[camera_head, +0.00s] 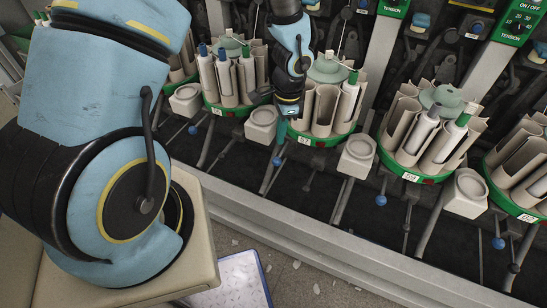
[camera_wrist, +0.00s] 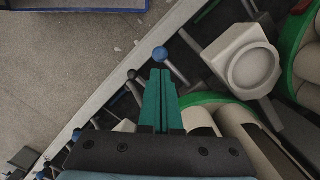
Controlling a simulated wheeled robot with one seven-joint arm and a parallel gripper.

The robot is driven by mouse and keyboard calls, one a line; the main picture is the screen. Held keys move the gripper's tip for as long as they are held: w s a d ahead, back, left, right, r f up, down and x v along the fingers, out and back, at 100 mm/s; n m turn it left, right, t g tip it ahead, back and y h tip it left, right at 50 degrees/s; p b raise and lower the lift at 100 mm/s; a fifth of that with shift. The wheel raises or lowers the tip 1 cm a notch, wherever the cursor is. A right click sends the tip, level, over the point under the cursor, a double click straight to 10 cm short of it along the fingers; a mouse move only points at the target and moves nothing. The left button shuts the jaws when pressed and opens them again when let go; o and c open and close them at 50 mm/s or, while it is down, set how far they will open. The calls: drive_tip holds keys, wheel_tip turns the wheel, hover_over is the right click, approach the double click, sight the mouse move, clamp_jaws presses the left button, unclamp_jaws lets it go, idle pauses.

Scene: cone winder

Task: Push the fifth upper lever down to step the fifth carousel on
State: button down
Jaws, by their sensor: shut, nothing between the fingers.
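A row of green-rimmed carousels crosses the head view. A blue ball-ended lever (camera_head: 276,162) shows just below my fingertips there. In the wrist view the green fingers (camera_wrist: 162,74) are shut and empty. The blue ball (camera_wrist: 160,54) lies just beyond their tips, with no clear contact. A black-ended lever (camera_wrist: 131,75) is to its left. I cannot tell from the frames which lever is the fifth upper one.
A pale square block with a round dish (camera_head: 357,155) stands right of this carousel; another (camera_head: 262,124) is left. More carousels (camera_head: 424,135) and blue-knobbed levers (camera_head: 380,200) continue rightward. A grey rail (camera_head: 300,255) runs along the front, with open floor and a blue-edged sheet (camera_head: 235,280) before it.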

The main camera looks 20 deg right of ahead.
sight(277, 158)
drive_tip(key=f+b, duration=0.6)
drive_tip(key=f, duration=0.1)
drive_tip(key=shift+a, duration=0.35)
idle(0.4)
